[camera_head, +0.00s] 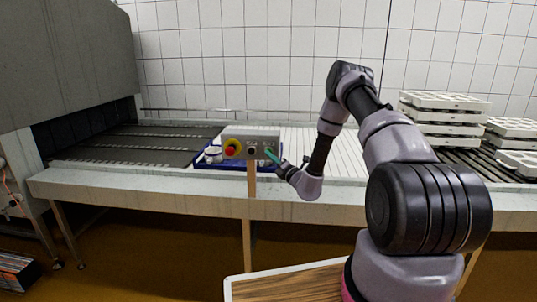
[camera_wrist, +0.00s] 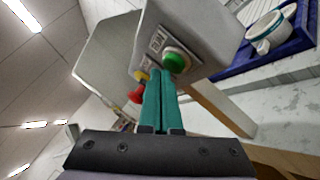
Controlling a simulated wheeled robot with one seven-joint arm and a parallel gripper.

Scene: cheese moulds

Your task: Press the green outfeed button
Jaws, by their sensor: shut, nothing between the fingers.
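The grey control box (camera_head: 250,133) stands on a post at the front of the conveyor. Its green button (camera_wrist: 177,62) is large and round in the wrist view; in the head view I cannot make it out behind my fingertips. My gripper (camera_head: 270,154) is at the right part of the box's front face. Its green fingers are shut and empty. In the wrist view my fingertips (camera_wrist: 165,74) lie just beside and in front of the green button; I cannot tell whether they touch it. The red button (camera_wrist: 136,96) on its yellow base is left of my fingers, and also shows in the head view (camera_head: 231,148).
A blue tray (camera_head: 207,165) with white moulds sits on the conveyor behind the box. Stacked white mould trays (camera_head: 440,115) stand at the right. A grey machine hood (camera_head: 65,60) covers the conveyor's left end. A wooden-topped surface (camera_head: 285,285) is in front.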

